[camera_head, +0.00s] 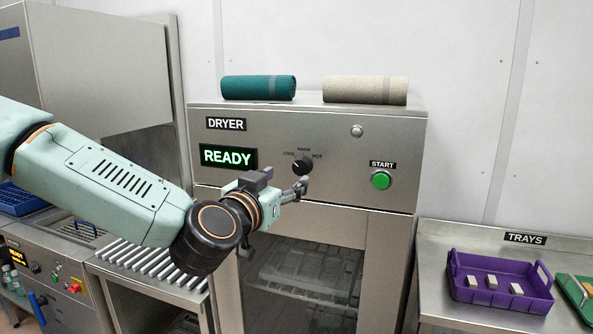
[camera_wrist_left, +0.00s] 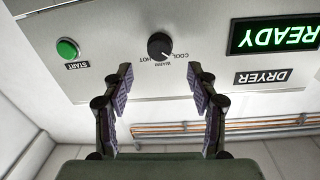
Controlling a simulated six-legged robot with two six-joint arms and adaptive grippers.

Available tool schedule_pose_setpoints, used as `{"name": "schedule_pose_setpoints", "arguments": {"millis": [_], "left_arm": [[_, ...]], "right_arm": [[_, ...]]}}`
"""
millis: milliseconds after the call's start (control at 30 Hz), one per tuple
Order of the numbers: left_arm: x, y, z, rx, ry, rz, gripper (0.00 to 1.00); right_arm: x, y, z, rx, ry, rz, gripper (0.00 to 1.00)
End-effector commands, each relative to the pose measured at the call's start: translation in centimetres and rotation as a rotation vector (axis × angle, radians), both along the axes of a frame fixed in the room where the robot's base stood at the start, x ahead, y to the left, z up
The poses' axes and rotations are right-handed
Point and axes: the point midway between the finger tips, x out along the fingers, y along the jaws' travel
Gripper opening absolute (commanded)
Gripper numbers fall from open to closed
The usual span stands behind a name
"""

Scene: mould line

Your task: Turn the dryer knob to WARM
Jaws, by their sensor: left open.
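The dryer knob (camera_head: 302,166) is a small dark round knob on the dryer's steel front panel, under COOL, WARM and HOT labels. It also shows in the left wrist view (camera_wrist_left: 160,45), where the picture is upside down; its pale mark seems to point toward COOL. My left gripper (camera_head: 298,188) is in front of the panel, just below the knob in the head view. In the left wrist view my left gripper (camera_wrist_left: 161,78) has its two fingers wide apart, empty, with the knob ahead between and beyond the tips. It does not appear to touch the knob. My right gripper is out of view.
The READY display (camera_head: 228,157) is left of the knob; the green START button (camera_head: 381,180) is right. Two rolled mats, green (camera_head: 258,88) and beige (camera_head: 365,90), lie on the dryer. A purple tray (camera_head: 500,297) stands on the right table. A roller conveyor (camera_head: 150,268) is left.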

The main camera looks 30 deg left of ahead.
Motion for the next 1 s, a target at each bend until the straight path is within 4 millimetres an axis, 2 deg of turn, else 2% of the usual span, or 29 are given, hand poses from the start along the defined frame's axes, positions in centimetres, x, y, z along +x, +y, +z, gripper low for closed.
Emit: {"name": "schedule_pose_setpoints", "arguments": {"millis": [33, 533, 733, 1000], "left_arm": [[0.4, 0.1, -0.4, 0.008, -0.001, 0.001, 0.59], [4.3, 0.7, -0.4, 0.003, -0.003, 0.001, 0.59], [6.2, 1.2, -0.2, 0.001, 0.000, 0.002, 0.59], [6.7, 1.2, -0.1, -0.002, 0.000, 0.000, 0.59]], "right_arm": [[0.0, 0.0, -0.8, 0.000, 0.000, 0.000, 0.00], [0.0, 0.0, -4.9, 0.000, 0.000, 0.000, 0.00], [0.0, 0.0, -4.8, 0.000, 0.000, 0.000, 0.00], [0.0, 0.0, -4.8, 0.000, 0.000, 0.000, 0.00]]}}
